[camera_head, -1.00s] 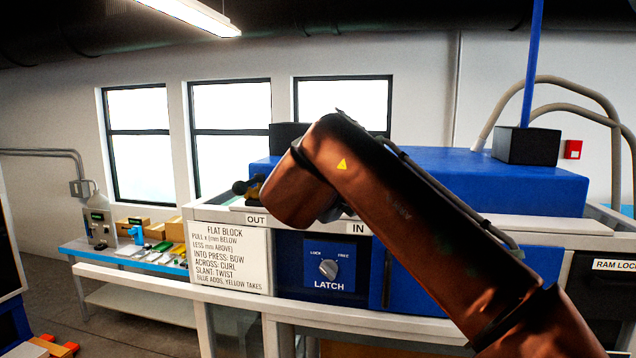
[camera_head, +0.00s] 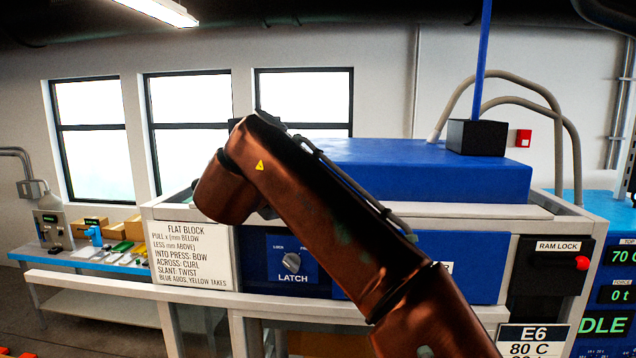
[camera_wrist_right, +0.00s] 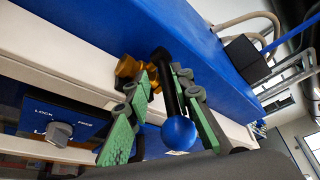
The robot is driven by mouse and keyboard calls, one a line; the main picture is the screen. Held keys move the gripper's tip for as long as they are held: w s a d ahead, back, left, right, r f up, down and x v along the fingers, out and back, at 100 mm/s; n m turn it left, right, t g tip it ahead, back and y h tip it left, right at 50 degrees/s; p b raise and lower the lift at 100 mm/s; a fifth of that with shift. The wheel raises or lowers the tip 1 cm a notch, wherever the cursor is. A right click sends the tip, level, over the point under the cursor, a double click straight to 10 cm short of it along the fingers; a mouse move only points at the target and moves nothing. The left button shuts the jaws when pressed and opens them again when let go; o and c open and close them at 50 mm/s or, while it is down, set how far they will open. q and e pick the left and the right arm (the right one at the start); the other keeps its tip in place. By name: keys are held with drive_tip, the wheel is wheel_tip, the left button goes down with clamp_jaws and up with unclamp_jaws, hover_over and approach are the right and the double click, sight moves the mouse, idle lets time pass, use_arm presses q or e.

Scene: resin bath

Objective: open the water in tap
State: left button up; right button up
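The tap shows in the right wrist view as a brass fitting (camera_wrist_right: 130,68) with a black lever (camera_wrist_right: 169,92) ending in a blue ball (camera_wrist_right: 179,133). My right gripper (camera_wrist_right: 165,79) has its green fingers on either side of the lever. They look open, and I cannot tell whether either one touches it. The ball lies between the fingers, on the camera's side. In the head view my right arm hides the tap and its gripper. My left gripper is in neither view.
The blue press top (camera_head: 420,170) lies behind my right arm. A latch knob (camera_head: 292,261) is on the front panel beside a sign (camera_head: 190,255). A red ram lock knob (camera_head: 582,263) is at the right. A side table (camera_head: 85,265) with small items stands at the left.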

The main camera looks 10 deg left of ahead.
drive_tip(key=shift+o, duration=0.7)
drive_tip(key=shift+r, duration=0.15)
drive_tip(key=shift+s+r, duration=0.1)
drive_tip(key=shift+s, duration=0.1)
drive_tip(key=v, duration=1.1)
drive_tip(key=shift+s, duration=0.35)
